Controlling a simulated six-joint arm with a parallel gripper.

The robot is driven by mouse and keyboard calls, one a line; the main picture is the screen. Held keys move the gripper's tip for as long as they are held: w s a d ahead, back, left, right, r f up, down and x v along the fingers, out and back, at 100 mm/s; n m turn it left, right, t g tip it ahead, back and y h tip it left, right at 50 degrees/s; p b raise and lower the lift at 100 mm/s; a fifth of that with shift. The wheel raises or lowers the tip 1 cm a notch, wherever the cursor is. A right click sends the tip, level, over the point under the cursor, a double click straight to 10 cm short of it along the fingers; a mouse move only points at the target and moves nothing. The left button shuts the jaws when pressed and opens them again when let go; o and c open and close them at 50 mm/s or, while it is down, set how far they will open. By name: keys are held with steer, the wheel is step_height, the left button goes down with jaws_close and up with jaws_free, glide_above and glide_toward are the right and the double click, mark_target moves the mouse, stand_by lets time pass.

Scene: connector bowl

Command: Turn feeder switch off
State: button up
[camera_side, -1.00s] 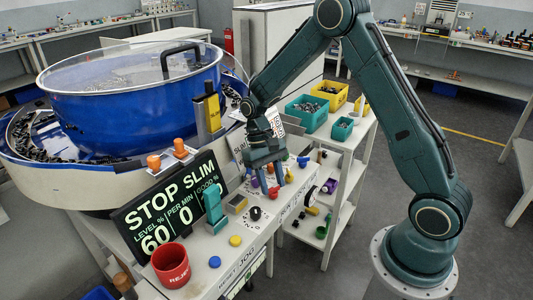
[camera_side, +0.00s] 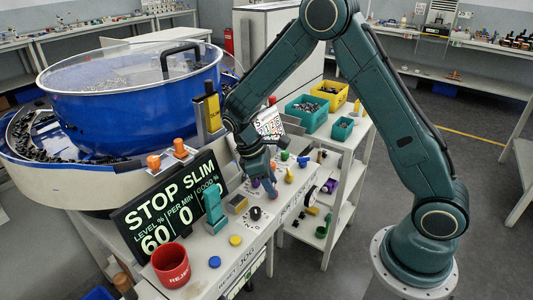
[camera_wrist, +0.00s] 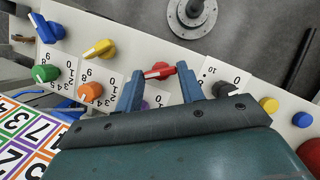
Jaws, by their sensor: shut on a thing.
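A row of coloured knobs runs along the white panel (camera_wrist: 200,58). My gripper (camera_wrist: 160,72) is over the red pointer knob (camera_wrist: 159,71), one finger on each side of it; it is shut on this knob. In the side view my gripper (camera_side: 272,190) reaches down to the panel and hides the red knob. A black knob (camera_wrist: 225,88) sits just right of my fingers, partly covered. A purple knob (camera_wrist: 155,98) is mostly hidden behind my gripper. I cannot read which knob is labelled as the feeder switch.
Orange (camera_wrist: 89,92), green (camera_wrist: 46,73), yellow (camera_wrist: 99,48) and blue (camera_wrist: 46,28) knobs stand to the left. Yellow (camera_wrist: 269,104) and blue (camera_wrist: 302,119) buttons lie to the right. The display (camera_side: 170,205) reads STOP SLIM. A red cup (camera_side: 171,266) stands at the panel's front.

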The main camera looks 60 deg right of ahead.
steer(key=shift+a+n+t+h, duration=0.1)
steer(key=shift+n+t+h, duration=0.25)
steer(key=shift+n, duration=0.95)
steer(key=o, duration=1)
steer(key=shift+r, duration=0.1)
steer(key=v, duration=1.3)
steer(key=shift+r, duration=0.35)
steer(key=shift+r, duration=0.1)
